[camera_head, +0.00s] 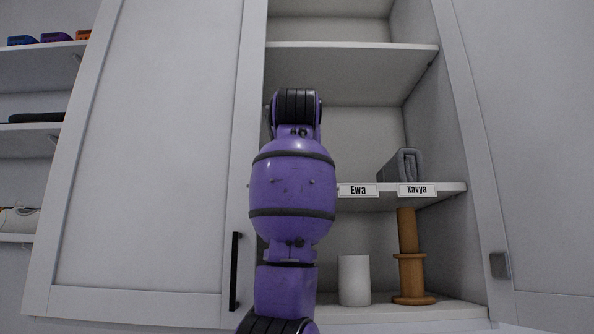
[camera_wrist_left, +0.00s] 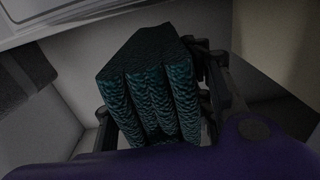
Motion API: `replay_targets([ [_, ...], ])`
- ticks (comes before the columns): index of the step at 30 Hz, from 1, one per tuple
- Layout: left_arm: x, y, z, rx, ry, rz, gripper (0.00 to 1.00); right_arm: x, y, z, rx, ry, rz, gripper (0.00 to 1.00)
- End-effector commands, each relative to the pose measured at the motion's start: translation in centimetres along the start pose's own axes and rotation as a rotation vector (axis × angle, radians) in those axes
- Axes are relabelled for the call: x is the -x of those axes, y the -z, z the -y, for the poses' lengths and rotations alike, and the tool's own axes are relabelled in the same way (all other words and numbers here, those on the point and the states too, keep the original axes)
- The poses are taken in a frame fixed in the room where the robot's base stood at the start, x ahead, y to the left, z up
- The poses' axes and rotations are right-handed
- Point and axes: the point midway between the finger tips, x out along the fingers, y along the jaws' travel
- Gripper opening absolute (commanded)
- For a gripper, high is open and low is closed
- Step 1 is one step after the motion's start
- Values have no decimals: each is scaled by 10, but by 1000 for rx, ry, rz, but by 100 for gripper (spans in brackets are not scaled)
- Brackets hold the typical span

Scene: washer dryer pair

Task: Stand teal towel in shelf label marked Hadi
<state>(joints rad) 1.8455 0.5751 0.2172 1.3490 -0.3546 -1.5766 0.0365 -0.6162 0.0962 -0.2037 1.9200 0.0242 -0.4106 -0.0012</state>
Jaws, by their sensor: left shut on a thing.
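A folded teal towel (camera_wrist_left: 150,85) is held between the fingers of my left gripper (camera_wrist_left: 155,115) in the left wrist view. The gripper is shut on it. In the head view my purple left arm hides the gripper and the towel. The shelf (camera_head: 445,189) bears a label reading Ewa (camera_head: 358,190) and a label reading Kavya (camera_head: 417,190). No label reading Hadi is visible; the shelf edge left of Ewa is hidden behind my arm. My right gripper is not in view.
A grey folded towel (camera_head: 402,166) stands above the Kavya label. Below are a white cylinder (camera_head: 354,280) and a wooden spool-like object (camera_head: 410,265). A closed cabinet door (camera_head: 150,160) is at left, an open door (camera_head: 530,150) at right. The upper shelf (camera_head: 350,65) looks empty.

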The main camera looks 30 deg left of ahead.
Motion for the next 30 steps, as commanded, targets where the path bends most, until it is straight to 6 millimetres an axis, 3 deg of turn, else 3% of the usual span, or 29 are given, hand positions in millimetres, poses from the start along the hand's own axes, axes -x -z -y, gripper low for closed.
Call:
replay_targets([
  [5,1,-22,-1,-2,0,-2,10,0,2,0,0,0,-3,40],
  [17,1,-27,-1,-2,0,-1,10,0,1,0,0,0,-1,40],
  [18,0,-28,-1,-3,0,1,49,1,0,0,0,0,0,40],
  [21,0,-28,-1,-3,0,2,62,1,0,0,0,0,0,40],
  [30,0,-28,-1,-3,0,1,65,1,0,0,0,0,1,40],
])
